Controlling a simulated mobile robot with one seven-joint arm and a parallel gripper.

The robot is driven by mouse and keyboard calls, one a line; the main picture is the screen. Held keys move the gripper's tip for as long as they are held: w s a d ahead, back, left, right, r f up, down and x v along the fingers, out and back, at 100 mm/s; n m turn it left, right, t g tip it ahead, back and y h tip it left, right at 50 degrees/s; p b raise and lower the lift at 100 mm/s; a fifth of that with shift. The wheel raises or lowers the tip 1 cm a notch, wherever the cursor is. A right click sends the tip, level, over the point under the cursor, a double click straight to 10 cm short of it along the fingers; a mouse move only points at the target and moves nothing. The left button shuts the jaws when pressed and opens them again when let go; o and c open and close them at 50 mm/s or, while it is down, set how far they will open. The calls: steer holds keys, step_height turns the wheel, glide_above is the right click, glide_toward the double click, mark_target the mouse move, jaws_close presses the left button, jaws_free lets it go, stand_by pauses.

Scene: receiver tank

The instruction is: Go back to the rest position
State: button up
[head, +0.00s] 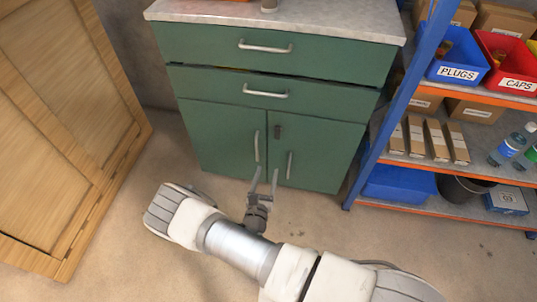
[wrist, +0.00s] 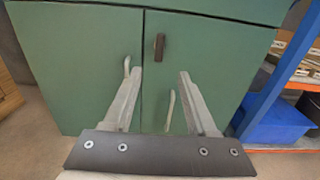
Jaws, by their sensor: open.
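My gripper (head: 264,178) is open and empty, in front of the lower doors of a green cabinet (head: 220,140). In the wrist view my gripper (wrist: 160,78) shows its two fingers spread apart, with the cabinet doors (wrist: 75,75) behind them. The left door handle (wrist: 127,67) and the right door handle (wrist: 171,108) show by the fingers; I cannot tell how near they are. A dark latch (head: 278,131) sits near the top of the right door. Both doors look shut. My arm stretches across the lower part of the head view.
A blue-framed shelf unit (head: 395,95) with bins, boxes and bottles stands at the right. A wooden panelled piece (head: 60,130) stands at the left. The upper drawer (head: 270,52) looks shut; the lower drawer (head: 260,92) shows a thin dark gap above it. Some floor (head: 130,225) is clear.

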steer(key=w+d+r+m+g+h, duration=0.1)
steer(key=d+r+m+g+h, duration=0.2)
steer(key=d+r+m+h, duration=0.4)
steer(key=w+d+r+m+g+h, duration=0.25)
steer(key=r+m, duration=0.35)
steer(key=r, duration=0.3)
steer(key=s+d+r+m+g+y, duration=0.1)
steer(key=s+d+r+m+g, duration=0.8)
steer(key=d+r+m+g, duration=0.4)
steer(key=s+a+r+m+t+y, duration=0.3)
steer(key=s+r+m+t+y, duration=0.5)
steer(key=s+r, duration=0.75)
step_height(320, 180, up, 21)
steer(key=m+g+y+p, duration=0.1)
steer(key=g+y+p, duration=0.1)
steer(key=p, duration=1.8)
steer(key=shift+w+p, duration=0.25)
steer(key=shift+p, duration=0.05)
steer(key=shift+d+r, duration=0.1)
